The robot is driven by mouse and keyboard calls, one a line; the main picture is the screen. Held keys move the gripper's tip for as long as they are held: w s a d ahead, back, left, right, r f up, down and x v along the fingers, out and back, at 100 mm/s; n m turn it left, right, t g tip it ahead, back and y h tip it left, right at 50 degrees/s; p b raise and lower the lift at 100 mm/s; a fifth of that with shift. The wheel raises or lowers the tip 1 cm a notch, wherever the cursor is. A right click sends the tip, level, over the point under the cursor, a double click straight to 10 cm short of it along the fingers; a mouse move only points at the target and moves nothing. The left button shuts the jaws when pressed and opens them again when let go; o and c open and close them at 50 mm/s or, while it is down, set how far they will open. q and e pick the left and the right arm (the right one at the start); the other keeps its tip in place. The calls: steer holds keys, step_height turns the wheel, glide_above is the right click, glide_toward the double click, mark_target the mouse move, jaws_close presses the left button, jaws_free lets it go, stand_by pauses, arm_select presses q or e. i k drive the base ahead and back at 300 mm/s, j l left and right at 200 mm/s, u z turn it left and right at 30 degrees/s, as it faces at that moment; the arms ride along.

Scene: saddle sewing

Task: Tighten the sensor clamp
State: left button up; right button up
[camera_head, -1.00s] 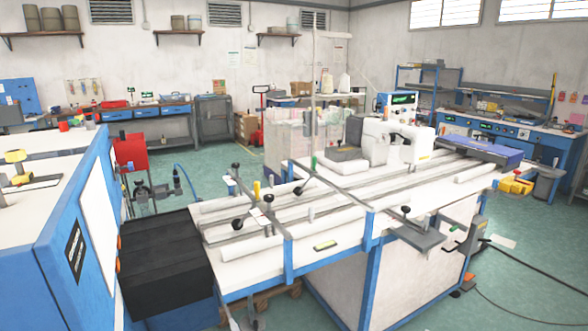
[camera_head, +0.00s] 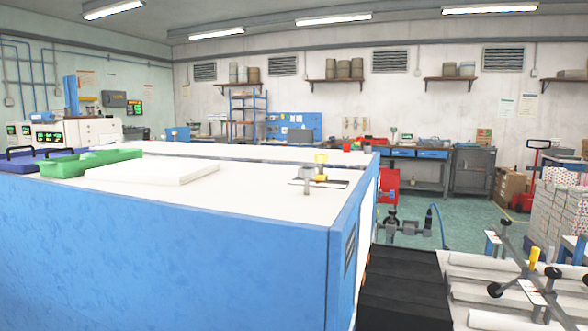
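Neither of my grippers is in view. At the lower right, metal rods with black knobs (camera_head: 522,285) and a yellow handle (camera_head: 535,256) stand over the pale rails (camera_head: 500,262) of a table. A small fixture with a yellow knob (camera_head: 320,166) stands on a dark flat plate on the white-topped blue bench (camera_head: 250,190). I cannot tell which of these is the sensor clamp. The rail table is cut off by the right and bottom edges, so most of it is hidden.
The blue bench fills the left foreground. A green tray (camera_head: 92,162) and a white slab (camera_head: 150,171) lie on it. Black bellows (camera_head: 400,290) lie between bench and rails. A red box (camera_head: 389,185) stands behind.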

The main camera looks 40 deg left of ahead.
mark_target(306, 173)
steer(key=j+u, duration=0.1)
steer(key=u, duration=1)
steer(key=i+l, duration=0.05)
